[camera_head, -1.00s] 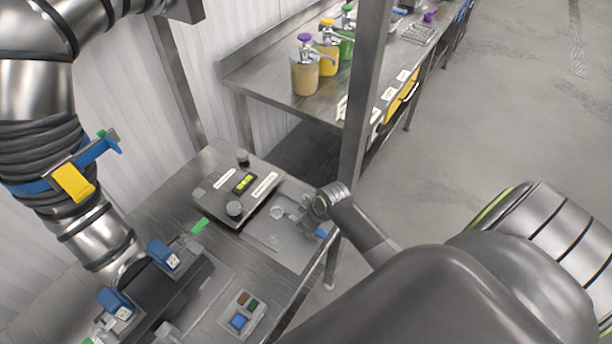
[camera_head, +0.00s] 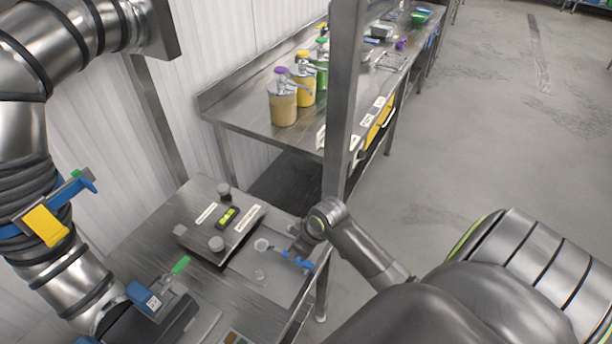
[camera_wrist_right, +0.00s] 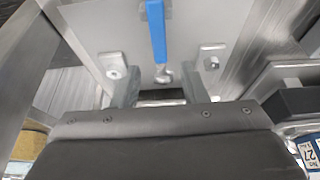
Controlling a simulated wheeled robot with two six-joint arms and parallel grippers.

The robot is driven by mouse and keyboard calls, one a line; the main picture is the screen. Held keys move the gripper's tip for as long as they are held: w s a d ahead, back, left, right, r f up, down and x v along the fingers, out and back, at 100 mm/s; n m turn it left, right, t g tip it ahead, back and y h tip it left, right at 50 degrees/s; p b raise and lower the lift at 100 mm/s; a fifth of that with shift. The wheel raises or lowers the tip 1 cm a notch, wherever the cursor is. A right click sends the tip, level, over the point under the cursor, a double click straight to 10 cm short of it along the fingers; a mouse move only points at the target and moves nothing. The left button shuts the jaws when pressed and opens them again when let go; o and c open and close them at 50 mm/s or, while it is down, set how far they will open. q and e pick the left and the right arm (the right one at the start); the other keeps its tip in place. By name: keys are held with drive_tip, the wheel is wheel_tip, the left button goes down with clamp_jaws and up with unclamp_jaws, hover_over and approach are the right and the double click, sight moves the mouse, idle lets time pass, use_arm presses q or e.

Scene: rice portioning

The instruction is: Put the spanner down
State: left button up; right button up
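The blue-handled spanner (camera_wrist_right: 157,32) shows in the right wrist view, with a metal ring at its near end, against a flat grey surface. My right gripper (camera_wrist_right: 163,62) has its two fingers spread on either side of it, with gaps visible on both sides. In the head view, my right gripper (camera_head: 297,249) is over the right edge of the near table, with blue parts at its tip; I cannot tell how much of that blue is spanner. My left arm comes down at the left to a dark end (camera_head: 160,322) with a blue box; its fingers cannot be made out.
A steel post (camera_head: 341,110) stands behind my right gripper. Pump jars (camera_head: 283,100) stand on the back bench.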

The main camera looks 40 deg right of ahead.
drive_tip(key=shift+b+v, duration=0.4)
drive_tip(key=shift+v, duration=2.5)
drive_tip(key=s+m+h, duration=0.4)
drive_tip(key=s+m, duration=0.1)
drive_tip(key=s, duration=1.4)
wheel_tip(320, 180, down, 31)
drive_tip(key=d+g+b, duration=0.1)
drive_tip(key=g+b, duration=0.1)
drive_tip(key=b, duration=0.4)
drive_tip(key=s+f+b, duration=0.3)
drive_tip(key=s+f, duration=0.4)
drive_tip(key=f, duration=0.3)
drive_tip(key=s+f+g+y+b, duration=0.1)
drive_tip(key=s+f+b, duration=0.2)
drive_tip(key=s+f, duration=0.5)
wheel_tip(320, 180, down, 4)
drive_tip(key=shift+a+r, duration=0.25)
drive_tip(key=shift+a, duration=0.25)
